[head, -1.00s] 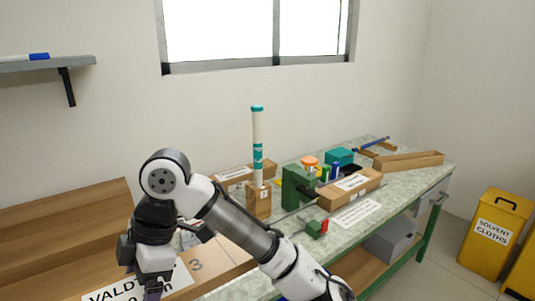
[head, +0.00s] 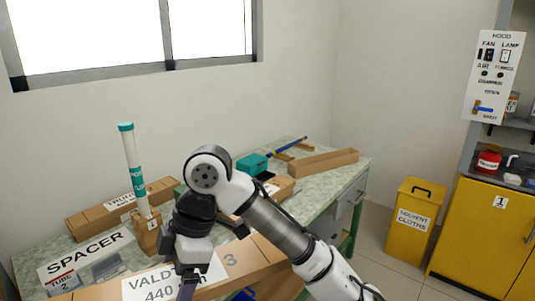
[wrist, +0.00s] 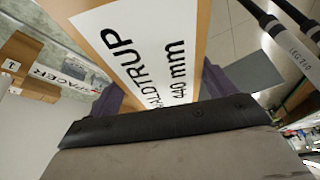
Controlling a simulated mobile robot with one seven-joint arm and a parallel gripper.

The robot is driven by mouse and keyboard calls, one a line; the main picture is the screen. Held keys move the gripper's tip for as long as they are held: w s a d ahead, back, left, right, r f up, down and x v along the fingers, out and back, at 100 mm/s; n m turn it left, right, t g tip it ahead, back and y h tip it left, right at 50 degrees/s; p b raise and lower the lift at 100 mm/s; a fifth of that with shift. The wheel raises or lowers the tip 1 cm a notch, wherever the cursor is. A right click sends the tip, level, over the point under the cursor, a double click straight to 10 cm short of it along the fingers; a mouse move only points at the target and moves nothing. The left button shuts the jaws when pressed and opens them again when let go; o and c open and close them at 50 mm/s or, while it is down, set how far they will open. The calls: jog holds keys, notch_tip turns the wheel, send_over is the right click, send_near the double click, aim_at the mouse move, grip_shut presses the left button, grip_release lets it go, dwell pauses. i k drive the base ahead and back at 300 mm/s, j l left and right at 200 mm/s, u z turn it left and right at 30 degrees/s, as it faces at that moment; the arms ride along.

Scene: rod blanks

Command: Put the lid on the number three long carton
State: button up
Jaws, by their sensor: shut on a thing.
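A long brown cardboard piece (head: 268,252) marked 3 lies low in the head view, with a white label (head: 150,290) reading VALDTRUP 440 mm. My gripper (head: 187,288) is over the labelled part, its fingertips partly cut off by the picture's lower edge. In the wrist view the purple fingers of my gripper (wrist: 168,92) are shut on the cardboard piece (wrist: 202,30), one on each side, and the label (wrist: 135,50) runs between them. I cannot tell whether this piece is the lid alone or a lidded carton. Its underside is hidden.
A tall white and teal tube (head: 134,165) stands in a block (head: 147,238) marked 1. A labelled carton (head: 95,220), a SPACER sign (head: 90,252), a teal box (head: 252,164) and a long brown piece (head: 318,161) are on the bench. A yellow bin (head: 410,220) stands right, on open floor.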

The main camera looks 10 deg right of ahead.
aim_at(299, 168)
jog(key=i+l, duration=1.85)
jog(key=i, duration=0.2)
jog(key=i+l, duration=0.95)
jog(key=i, duration=0.1)
